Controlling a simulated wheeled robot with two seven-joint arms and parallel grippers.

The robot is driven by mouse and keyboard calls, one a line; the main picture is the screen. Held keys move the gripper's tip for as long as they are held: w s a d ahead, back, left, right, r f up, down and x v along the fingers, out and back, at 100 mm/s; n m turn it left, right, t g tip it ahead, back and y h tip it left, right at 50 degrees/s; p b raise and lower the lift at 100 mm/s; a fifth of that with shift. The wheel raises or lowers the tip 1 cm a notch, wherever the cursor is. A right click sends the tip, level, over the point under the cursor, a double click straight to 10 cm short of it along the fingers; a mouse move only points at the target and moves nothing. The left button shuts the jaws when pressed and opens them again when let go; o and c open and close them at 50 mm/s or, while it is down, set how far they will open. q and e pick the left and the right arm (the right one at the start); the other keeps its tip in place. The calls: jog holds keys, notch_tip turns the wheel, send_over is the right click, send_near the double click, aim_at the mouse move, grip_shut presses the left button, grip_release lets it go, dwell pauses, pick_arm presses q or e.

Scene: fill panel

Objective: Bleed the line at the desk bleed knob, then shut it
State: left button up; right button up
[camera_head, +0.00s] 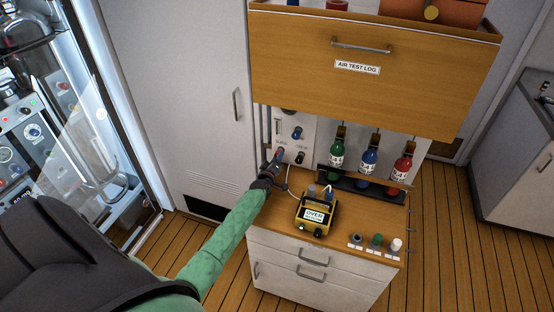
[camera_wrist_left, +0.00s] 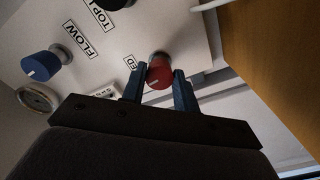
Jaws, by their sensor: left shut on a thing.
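The bleed knob (camera_wrist_left: 160,72) is red and stands out from a light panel, with a label partly hidden beside it in the left wrist view. My left gripper (camera_wrist_left: 158,88) has one finger on each side of the red knob and is shut on it. In the head view my left gripper (camera_head: 274,162) reaches to the lower left of the panel (camera_head: 309,130) above the desk, and hides the knob. How far the knob is turned is hard to tell. My right gripper is not in view.
A blue knob (camera_wrist_left: 40,64) labelled FLOW and a gauge (camera_wrist_left: 35,97) sit near the red knob. Green, blue and red bottles (camera_head: 369,161) stand right of the panel. A yellow meter (camera_head: 314,216) sits on the desk (camera_head: 270,223). An AIR TEST LOG drawer front (camera_head: 300,50) overhangs above.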

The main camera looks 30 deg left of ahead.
pick_arm(q)
jog(key=shift+f+m, duration=0.15)
jog(key=shift+m, duration=0.45)
jog(key=o, duration=1)
jog(key=shift+c, duration=0.2)
jog(key=shift+s+d+f+b, duration=0.15)
jog(key=shift+s+b, duration=0.15)
jog(key=shift+s, duration=0.2)
jog(key=b+v, duration=0.2)
jog(key=v, duration=0.3)
jog(key=shift+s, duration=0.35)
jog(key=shift+s+d, duration=0.15)
jog(key=shift+s, duration=0.4)
